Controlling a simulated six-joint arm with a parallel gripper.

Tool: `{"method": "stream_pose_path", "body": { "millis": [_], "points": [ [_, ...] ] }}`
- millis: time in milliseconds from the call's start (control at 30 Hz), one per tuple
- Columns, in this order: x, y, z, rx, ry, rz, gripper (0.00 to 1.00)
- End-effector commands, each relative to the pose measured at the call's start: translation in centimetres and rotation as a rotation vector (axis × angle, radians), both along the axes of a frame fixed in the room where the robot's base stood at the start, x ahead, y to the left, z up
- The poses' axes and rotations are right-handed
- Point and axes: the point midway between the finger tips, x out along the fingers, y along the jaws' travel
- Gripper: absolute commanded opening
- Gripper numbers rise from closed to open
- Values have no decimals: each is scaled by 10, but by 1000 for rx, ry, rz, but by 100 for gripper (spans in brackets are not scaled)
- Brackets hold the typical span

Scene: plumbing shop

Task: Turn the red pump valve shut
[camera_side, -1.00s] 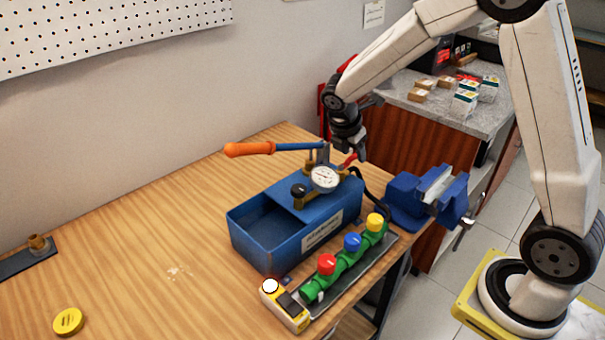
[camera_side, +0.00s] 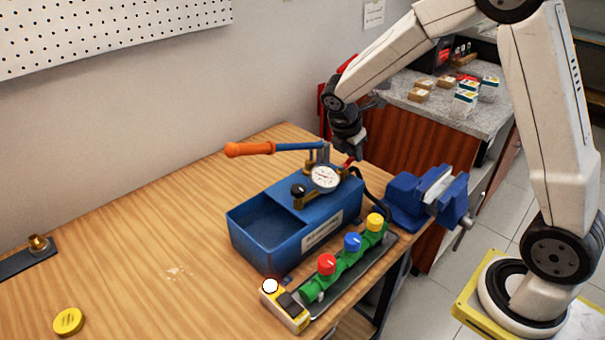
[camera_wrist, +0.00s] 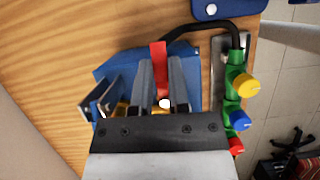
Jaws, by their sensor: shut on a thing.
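The blue test pump (camera_side: 285,235) stands on the wooden bench, with an open tank, a round gauge (camera_side: 324,178) and an orange-handled lever (camera_side: 250,149). Its red valve lever (camera_side: 348,161) is at the back right end of the pump, near the gauge. In the wrist view the red lever (camera_wrist: 158,53) lies between my two fingers and sticks out beyond their tips. My gripper (camera_side: 357,157) is shut on the red lever, coming down from above. The valve body under the lever is mostly hidden by my fingers.
A green manifold (camera_side: 339,269) with red, blue and yellow knobs stands in front of the pump, joined by a black hose. A blue vise (camera_side: 428,197) is close on the right. A yellow device (camera_side: 285,305) is at the front edge. The bench's left side is mostly clear.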

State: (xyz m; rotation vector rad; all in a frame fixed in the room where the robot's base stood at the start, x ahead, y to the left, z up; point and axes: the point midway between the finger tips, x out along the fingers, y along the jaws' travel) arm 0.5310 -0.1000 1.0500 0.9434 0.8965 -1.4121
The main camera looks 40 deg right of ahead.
Motion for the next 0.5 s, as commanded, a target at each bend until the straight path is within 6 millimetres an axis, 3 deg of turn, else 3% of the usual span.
{"method": "stream_pose_path", "body": {
  "millis": [500],
  "points": [
    [-14,4,0,1,0,-364,0]
  ]
}}
